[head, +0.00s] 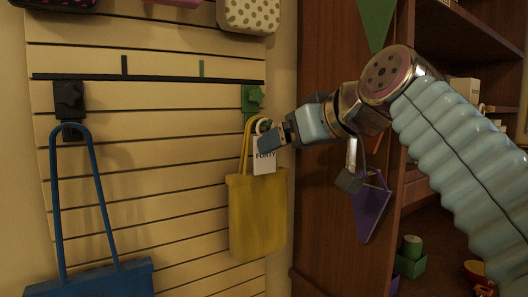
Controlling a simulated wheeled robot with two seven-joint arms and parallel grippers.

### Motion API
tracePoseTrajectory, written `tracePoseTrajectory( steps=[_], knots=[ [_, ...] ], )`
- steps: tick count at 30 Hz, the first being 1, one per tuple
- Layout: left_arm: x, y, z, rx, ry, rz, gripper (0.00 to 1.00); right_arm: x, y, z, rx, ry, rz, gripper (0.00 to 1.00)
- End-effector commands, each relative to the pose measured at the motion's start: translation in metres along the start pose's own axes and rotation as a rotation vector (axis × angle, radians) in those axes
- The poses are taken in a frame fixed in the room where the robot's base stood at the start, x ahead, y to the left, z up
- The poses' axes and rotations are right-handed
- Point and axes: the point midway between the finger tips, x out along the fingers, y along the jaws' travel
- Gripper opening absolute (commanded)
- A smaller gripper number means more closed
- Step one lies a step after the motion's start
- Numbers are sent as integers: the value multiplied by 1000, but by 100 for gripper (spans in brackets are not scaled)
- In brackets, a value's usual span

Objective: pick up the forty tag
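A pale ring (262,125) shows above the tag near the bag's handle. My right gripper (267,140) reaches in from the right, its fingertips over the upper part of the tag and hiding some of it. I cannot tell whether the fingers touch or grip the tag. My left gripper is out of view.
A blue bag (92,280) hangs from a black hook (70,97) at the left on the slatted wall (160,190). A dotted bag (250,15) is above. A wooden shelf unit (335,230) stands right, with a purple pennant (370,208) beneath my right arm.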

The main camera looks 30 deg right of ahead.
Motion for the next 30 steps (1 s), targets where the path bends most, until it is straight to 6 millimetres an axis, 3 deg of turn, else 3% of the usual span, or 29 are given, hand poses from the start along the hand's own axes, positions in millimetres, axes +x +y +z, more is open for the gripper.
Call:
tracePoseTrajectory(
  steps=[12, 20, 30],
  knots=[
    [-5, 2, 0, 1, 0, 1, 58, 52, -6, 3, 2, -1, 1, 83],
    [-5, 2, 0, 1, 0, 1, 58, 57, -6, 3, 0, 2, 0, 83],
    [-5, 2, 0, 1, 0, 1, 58, 56, -6, 3, 1, 2, 0, 34]
  ],
)
